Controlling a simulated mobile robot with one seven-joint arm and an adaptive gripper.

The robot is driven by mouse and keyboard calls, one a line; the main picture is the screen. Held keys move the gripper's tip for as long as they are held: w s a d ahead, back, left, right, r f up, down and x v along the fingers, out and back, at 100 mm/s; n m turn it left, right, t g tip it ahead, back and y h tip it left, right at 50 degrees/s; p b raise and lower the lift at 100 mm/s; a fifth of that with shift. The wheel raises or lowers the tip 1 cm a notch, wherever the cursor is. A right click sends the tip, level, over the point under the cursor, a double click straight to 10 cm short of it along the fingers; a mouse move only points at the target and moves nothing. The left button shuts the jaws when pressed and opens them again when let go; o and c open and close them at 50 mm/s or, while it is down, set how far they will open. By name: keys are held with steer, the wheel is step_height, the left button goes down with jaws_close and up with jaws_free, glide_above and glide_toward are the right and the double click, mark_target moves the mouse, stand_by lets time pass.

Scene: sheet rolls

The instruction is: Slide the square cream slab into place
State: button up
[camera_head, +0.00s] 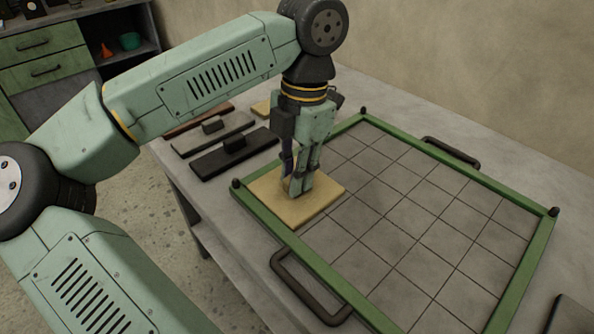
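The square cream slab (318,203) lies flat in the near-left corner of the green-framed grid tray (547,232), close against the frame's corner post. My gripper (297,188) points straight down over the slab, with its fingertips at the slab's upper face. The fingers appear close together, but whether they are shut or hold a knob on the slab is hidden. The grid cells right of the slab are bare.
Dark slabs with knobs (234,155) lie left of the tray, near the table's edge. Another cream piece (262,107) is partly hidden behind my arm. Dark handles stick out from the frame (311,291). A green drawer cabinet (45,60) stands at the back left.

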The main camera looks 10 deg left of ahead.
steer(key=o, duration=0.4)
steer(key=shift+o, duration=0.2)
